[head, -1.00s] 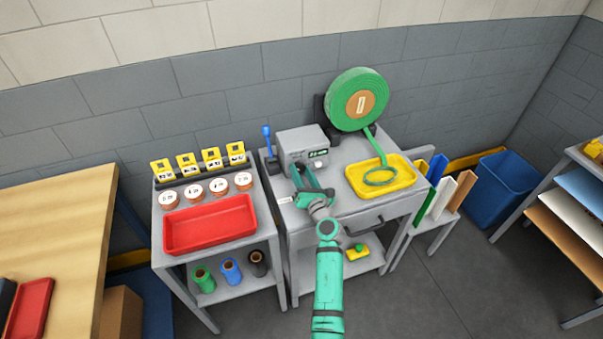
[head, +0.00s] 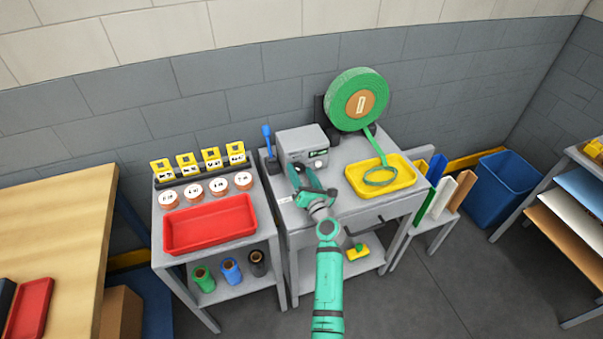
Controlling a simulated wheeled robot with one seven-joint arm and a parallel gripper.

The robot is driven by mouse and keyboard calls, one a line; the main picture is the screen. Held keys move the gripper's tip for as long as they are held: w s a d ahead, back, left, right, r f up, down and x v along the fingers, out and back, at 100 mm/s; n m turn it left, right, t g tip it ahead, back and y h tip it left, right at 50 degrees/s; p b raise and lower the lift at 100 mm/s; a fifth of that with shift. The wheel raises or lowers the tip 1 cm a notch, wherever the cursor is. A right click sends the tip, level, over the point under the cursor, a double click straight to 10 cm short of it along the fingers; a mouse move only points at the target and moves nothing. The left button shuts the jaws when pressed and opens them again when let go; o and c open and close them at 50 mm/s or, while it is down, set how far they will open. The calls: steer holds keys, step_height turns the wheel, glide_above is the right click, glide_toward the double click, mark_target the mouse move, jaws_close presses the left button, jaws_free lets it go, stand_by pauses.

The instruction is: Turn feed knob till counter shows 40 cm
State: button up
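The grey feed unit (head: 297,141) stands on the grey cart's top. Its dark counter display (head: 317,154) shows green marks too small to read. The pale round feed knob (head: 319,164) sits just below the display and is visible. My gripper (head: 303,172) is close in front of the unit, with its two fingers spread apart and nothing seen between them. The fingertips are by the lower front face, left of the knob; I cannot tell whether they touch the unit. A green strap roll (head: 343,88) stands behind, its strap running down to a coil (head: 381,177) in a yellow tray (head: 408,182).
A blue-handled tool (head: 267,134) stands left of the unit. The left cart holds a red tray (head: 210,224), several white-topped round pieces and yellow cards. Coloured boards (head: 440,192) and a blue bin (head: 505,185) stand right. Floor is clear at lower right.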

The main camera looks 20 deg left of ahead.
steer(key=v, duration=1)
steer(key=shift+s+d, duration=0.3)
steer(key=shift+s, duration=0.1)
